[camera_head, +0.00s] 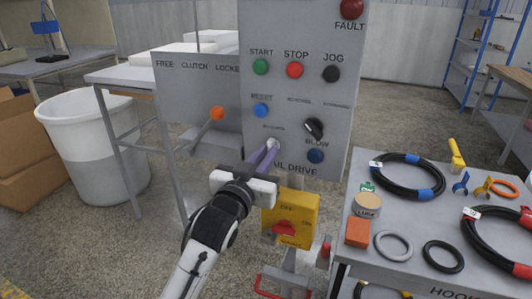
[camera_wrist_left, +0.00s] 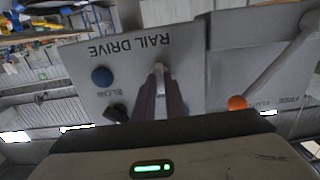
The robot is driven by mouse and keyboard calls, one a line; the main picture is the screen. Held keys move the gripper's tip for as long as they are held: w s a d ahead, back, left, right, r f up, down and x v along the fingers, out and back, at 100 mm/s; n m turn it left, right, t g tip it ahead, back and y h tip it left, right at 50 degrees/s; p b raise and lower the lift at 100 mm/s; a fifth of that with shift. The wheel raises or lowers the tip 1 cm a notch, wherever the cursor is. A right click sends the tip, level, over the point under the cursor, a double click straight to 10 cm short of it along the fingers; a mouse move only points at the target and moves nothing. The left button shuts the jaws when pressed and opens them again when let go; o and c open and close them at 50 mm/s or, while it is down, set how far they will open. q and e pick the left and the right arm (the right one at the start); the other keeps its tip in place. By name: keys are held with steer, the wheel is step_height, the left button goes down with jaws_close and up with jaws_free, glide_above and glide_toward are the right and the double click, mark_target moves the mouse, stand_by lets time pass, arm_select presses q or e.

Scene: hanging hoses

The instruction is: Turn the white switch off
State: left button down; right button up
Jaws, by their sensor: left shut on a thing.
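The grey control panel (camera_head: 218,165) stands upright in the middle of the head view, with "RAIL DRIVE" lettered near its lower edge. The white switch (camera_head: 273,144) is low on the panel, left of a blue button, and mostly hidden by my fingers. My left gripper (camera_head: 269,151) reaches up to it from below, with its purple-tinted fingers shut on the switch. In the left wrist view, which is upside down, the fingers (camera_wrist_left: 160,90) run to the panel and a pale tip (camera_wrist_left: 158,68) shows between them. The switch's angle cannot be made out. My right gripper is not in view.
A black knob (camera_head: 314,128) and a blue button (camera_head: 316,156) sit right of the switch. An orange-knobbed lever (camera_head: 216,113) is to the left. A yellow box with a red knob (camera_head: 284,229) is below my wrist. A grey table with hoses (camera_head: 427,176) stands at right.

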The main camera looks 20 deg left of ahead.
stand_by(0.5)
arm_select(q)
steer(key=c, duration=1.8)
jaws_free()
steer(key=s+b, duration=0.1)
steer(key=s, duration=0.9)
steer(key=shift+s+a, duration=0.2)
steer(key=shift+f, duration=0.1)
